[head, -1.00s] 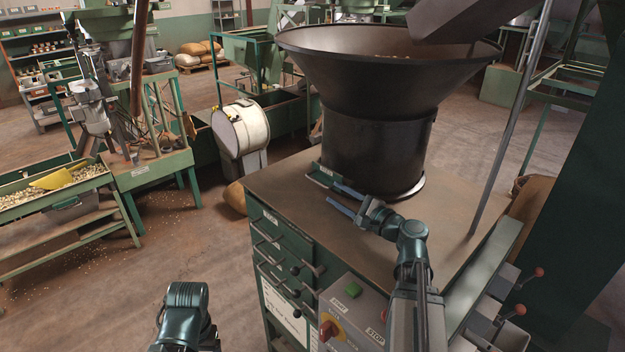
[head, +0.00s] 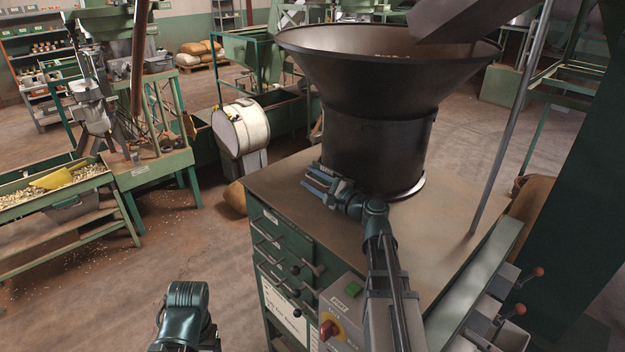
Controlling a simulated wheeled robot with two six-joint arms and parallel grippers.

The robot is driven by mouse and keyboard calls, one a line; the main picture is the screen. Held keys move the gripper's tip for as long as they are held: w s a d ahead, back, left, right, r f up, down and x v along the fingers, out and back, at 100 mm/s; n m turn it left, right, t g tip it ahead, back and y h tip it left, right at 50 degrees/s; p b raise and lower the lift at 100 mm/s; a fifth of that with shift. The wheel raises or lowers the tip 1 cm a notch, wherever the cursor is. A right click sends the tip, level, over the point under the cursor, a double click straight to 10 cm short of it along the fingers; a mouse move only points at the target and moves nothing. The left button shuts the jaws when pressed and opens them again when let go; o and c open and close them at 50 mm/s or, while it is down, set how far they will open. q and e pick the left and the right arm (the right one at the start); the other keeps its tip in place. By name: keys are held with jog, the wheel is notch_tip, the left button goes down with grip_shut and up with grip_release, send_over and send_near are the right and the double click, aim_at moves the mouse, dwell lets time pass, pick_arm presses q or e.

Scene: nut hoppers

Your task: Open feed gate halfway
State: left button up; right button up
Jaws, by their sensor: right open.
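A black hopper (head: 375,110) with a wide flared rim stands on a brown-topped green cabinet (head: 450,235). At the left foot of its drum, the small green gate plate seen there earlier is now mostly hidden behind my right gripper. My right gripper (head: 313,182) is open, with its two bluish fingers pointing left, just in front of the drum's lower left side. I see nothing held between the fingers, and I cannot tell whether they touch the gate. Only a dark joint of my left arm shows at the bottom; its jaws are out of view.
A control box (head: 343,312) with a green button and red knob sits on the cabinet front, beside black-knobbed levers (head: 295,270). Red-knobbed levers (head: 530,285) stand at right. A thin post (head: 505,140) rises right of the hopper. The cabinet top's right side is clear.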

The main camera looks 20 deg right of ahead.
grip_shut()
jog(key=shift+s+a, duration=0.1)
dwell(1.2)
